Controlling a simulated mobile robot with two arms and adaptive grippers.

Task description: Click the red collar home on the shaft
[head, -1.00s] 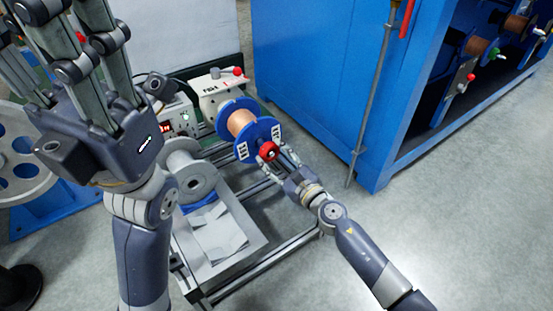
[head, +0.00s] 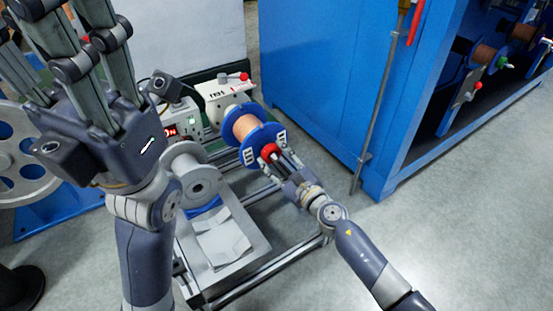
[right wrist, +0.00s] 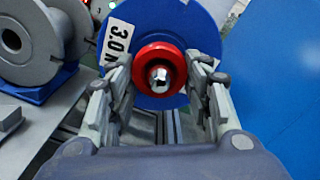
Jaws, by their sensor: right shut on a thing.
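The red collar (head: 269,152) sits around the end of the shaft at the front of the blue-flanged spool (head: 279,138). In the right wrist view the collar (right wrist: 147,58) is a red ring, with the metal shaft tip (right wrist: 159,78) showing in its centre. The blue flange (right wrist: 196,25) is right behind it; any gap is hidden. My right gripper (head: 277,160) is shut on the collar, one finger on each side of it. My left gripper (head: 70,45) is raised at the upper left, empty, with its fingers spread and their tips partly cut off by the frame.
A grey spool (head: 203,185) and a grey tray (head: 255,241) are on the metal frame left of my right arm. A control box with a red display (head: 170,130) stands behind. A blue cabinet (head: 320,80) is close on the right. The floor at the lower right is clear.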

